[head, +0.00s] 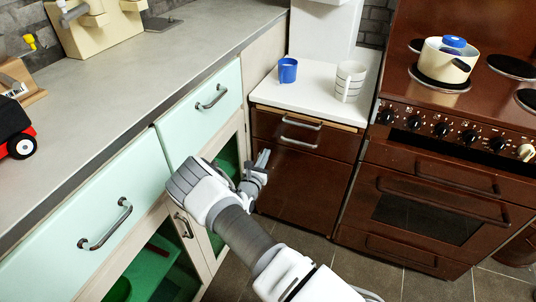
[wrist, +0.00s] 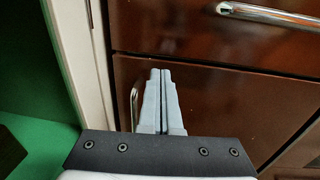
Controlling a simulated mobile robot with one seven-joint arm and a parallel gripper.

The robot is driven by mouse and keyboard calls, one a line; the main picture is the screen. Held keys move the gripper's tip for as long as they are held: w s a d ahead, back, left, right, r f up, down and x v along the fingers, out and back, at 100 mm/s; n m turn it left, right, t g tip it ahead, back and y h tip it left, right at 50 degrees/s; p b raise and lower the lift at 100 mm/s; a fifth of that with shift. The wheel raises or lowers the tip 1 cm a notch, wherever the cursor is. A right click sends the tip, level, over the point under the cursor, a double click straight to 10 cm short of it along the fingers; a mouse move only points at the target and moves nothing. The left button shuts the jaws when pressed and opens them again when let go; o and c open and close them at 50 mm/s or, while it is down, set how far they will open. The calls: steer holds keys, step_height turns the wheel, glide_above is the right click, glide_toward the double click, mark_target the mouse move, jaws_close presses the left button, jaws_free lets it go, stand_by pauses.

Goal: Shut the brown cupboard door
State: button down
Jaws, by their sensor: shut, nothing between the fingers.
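The brown cupboard door (head: 305,190) is the lower front of the small brown cabinet beside the stove. It looks flush or almost flush with the cabinet; I cannot tell whether a small gap remains. It also fills the middle of the wrist view (wrist: 235,112), with a metal handle (wrist: 134,106) at its left side. My gripper (head: 264,156) is shut and empty, in front of the door's upper left part. In the wrist view its fingertips (wrist: 160,72) point at the door's upper edge; I cannot tell whether they touch it.
A brown drawer (head: 305,132) with a metal handle is above the door. A blue cup (head: 287,70) and a white cup (head: 350,80) stand on top. The brown stove (head: 430,190) is close on the right, the mint drawers (head: 205,108) on the left.

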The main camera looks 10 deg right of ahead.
steer(key=a+p+v, duration=0.1)
steer(key=p+v, duration=0.2)
steer(key=v, duration=0.8)
steer(key=s+d+r+m+g+h, duration=0.1)
steer(key=s+d+r+m+g, duration=0.25)
steer(key=r+m, duration=0.35)
steer(key=s+d+r+m+g+h, duration=0.1)
steer(key=s+d+r+m+g, duration=0.2)
steer(key=d+r+m+g, duration=0.35)
steer(key=s+d+r+m+g+h, duration=0.1)
steer(key=s+d+r+m+g, duration=0.25)
steer(key=r, duration=0.55)
steer(key=s+a+r+m+t+y, duration=0.1)
steer(key=s+a+r+m+y, duration=0.1)
steer(key=s+r+m+y, duration=0.45)
steer(key=s+a+r+m+t+y, duration=0.1)
steer(key=s+a+r+m+y, duration=0.2)
steer(key=s, duration=0.7)
steer(key=s+a+r+m+t+y, duration=0.2)
steer(key=s+r+m+y, duration=0.15)
steer(key=s+r, duration=0.4)
step_height(320, 180, up, 21)
steer(key=h+p, duration=0.1)
steer(key=p, duration=2)
steer(key=shift+s+p, duration=0.3)
steer(key=shift+p, duration=0.1)
steer(key=shift+g, duration=0.25)
